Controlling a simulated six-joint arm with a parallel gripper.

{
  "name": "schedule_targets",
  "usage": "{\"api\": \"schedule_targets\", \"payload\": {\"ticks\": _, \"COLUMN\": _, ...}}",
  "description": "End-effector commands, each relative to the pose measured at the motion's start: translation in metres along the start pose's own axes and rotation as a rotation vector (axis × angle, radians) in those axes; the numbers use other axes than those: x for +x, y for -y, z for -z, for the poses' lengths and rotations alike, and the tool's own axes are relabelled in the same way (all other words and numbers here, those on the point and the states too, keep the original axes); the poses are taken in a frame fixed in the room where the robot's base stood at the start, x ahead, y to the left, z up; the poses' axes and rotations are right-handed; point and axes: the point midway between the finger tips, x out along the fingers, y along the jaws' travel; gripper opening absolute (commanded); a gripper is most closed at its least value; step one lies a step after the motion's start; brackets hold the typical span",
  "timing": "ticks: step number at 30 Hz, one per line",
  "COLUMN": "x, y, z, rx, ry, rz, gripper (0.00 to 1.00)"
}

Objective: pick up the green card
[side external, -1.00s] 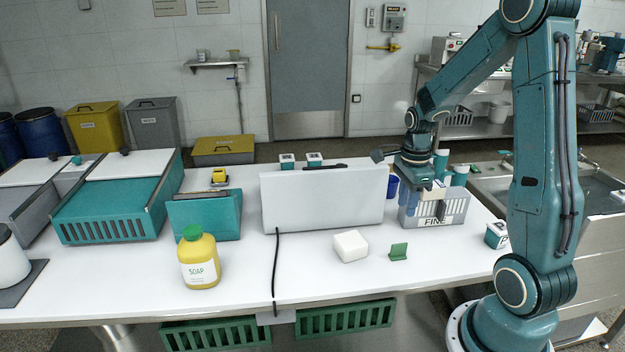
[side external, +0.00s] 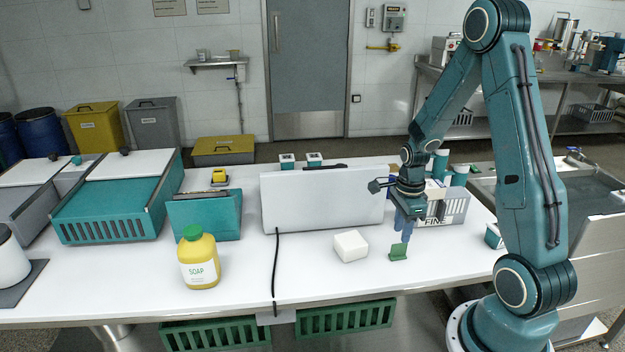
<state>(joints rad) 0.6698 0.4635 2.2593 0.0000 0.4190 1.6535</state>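The green card (side external: 398,253) stands on the white table, right of a white block (side external: 351,246). It looks like a small green piece with an upright part and a foot. My gripper (side external: 404,236) points down just above the card, with its blue fingers close to the card's top edge. The fingers appear near each other; I cannot tell whether there is a gap between them or whether they touch the card.
A large white panel (side external: 322,200) stands at the back left. A yellow soap bottle (side external: 199,260) is further left. The table in front of the card is clear.

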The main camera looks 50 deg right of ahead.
Motion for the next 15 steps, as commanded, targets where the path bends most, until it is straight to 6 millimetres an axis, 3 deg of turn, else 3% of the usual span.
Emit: {"api": "schedule_targets", "payload": {"ticks": 15, "x": 0.013, "y": -0.001, "z": 0.0, "rx": 0.0, "ry": 0.0, "rz": -0.002, "gripper": 0.32}}
